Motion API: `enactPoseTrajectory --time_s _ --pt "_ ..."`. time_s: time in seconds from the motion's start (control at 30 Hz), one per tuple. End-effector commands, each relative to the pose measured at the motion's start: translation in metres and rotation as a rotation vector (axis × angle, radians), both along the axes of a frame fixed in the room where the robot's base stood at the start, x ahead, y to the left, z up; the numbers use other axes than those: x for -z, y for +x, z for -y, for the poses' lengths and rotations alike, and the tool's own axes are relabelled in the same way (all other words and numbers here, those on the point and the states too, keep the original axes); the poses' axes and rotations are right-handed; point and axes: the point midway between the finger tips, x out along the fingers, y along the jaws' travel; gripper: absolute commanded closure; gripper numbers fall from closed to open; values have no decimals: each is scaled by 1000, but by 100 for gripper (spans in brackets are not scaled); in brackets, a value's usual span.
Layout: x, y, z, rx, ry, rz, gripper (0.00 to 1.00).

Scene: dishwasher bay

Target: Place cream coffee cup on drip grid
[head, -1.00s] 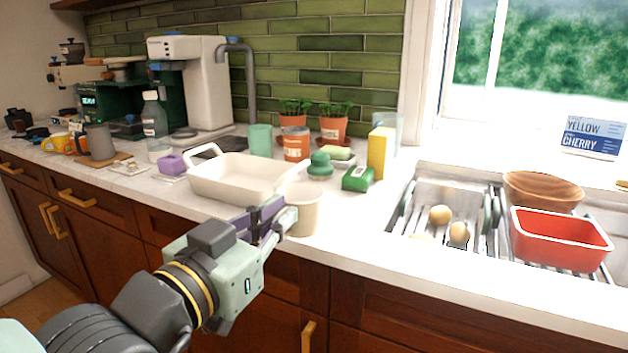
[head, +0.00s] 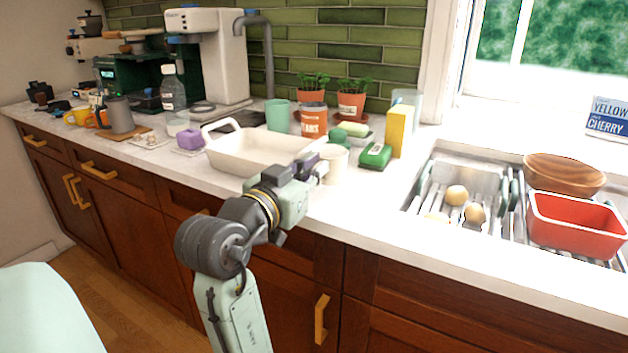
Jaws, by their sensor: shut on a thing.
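The cream coffee cup (head: 336,163) is at the right end of the white baking dish, near the green box. My gripper (head: 320,168) is shut on the cup from its left side and hides part of it. I cannot tell whether the cup's base touches the counter. The cup looks upright. A dark flat surface (head: 238,121) lies in front of the white coffee machine (head: 210,60), partly hidden by the dish. The dark green espresso machine (head: 128,82) stands to its left. I cannot tell for sure which surface is the drip grid.
The white baking dish (head: 232,160) lies between my gripper and the machines. A teal cup (head: 277,115), a beans can (head: 314,120), a purple block (head: 190,139) and a bottle (head: 173,95) stand around it. A green box (head: 375,156) and yellow box (head: 400,130) are right. The front counter strip is clear.

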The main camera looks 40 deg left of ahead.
Motion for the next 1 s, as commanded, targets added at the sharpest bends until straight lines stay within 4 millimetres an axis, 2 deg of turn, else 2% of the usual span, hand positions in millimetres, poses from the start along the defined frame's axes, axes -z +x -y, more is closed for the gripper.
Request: enactPoseTrajectory --time_s 0.1,0.2,0.6,0.63,0.7,0.9,1.0 --pt "18 -1 0 -1 -5 -2 100" --pt "25 -1 0 -1 -1 -1 100" --pt "31 -1 1 -1 0 0 100" --pt "31 -1 1 0 0 -1 91" --pt "30 -1 0 -1 0 -2 87" --pt "30 -1 0 -1 0 -2 73" --pt "30 -1 0 -1 0 -2 72"
